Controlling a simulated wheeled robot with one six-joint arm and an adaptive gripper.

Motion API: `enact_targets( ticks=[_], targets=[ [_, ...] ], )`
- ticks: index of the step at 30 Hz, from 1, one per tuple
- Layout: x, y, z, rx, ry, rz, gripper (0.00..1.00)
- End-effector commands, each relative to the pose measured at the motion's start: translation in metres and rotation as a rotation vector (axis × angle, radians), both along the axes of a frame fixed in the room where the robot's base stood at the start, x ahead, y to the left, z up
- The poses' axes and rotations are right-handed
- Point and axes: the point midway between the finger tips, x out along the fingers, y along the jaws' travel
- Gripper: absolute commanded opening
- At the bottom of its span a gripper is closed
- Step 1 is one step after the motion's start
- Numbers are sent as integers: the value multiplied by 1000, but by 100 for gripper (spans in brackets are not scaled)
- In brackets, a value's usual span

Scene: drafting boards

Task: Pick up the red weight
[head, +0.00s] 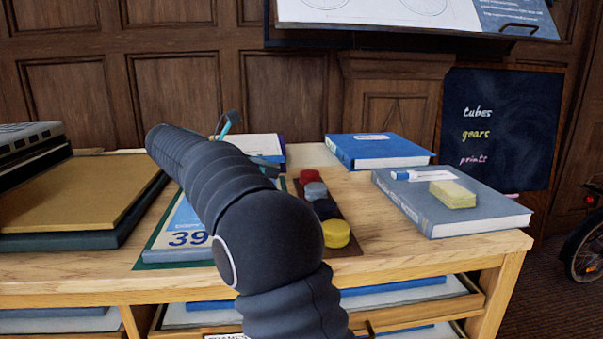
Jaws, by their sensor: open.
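The red weight (309,177) is a small round disc at the far end of a row on a dark brown strip (346,249) on the wooden table. A grey weight (315,190), a dark navy weight (325,209) and a yellow weight (337,234) follow it toward the front edge. My gripper (250,144) is mostly hidden behind my dark arm. Teal-and-dark finger parts show past the arm, to the left of and beyond the red weight. They are apart, with no weight visible between them.
A blue book (378,151) lies behind the row. A calendar-like sheet marked 39 (187,239) lies left, partly behind my arm. Framed boards (85,190) lie far left.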

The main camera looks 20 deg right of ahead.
Motion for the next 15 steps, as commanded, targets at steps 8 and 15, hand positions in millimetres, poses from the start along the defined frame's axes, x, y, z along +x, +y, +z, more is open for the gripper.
enact_targets(
  ticks=[8, 15],
  targets=[
    [4, -43, -19, 0, 2, -4, 66],
    [8, -72, -30, 0, 1, -2, 66]
  ],
)
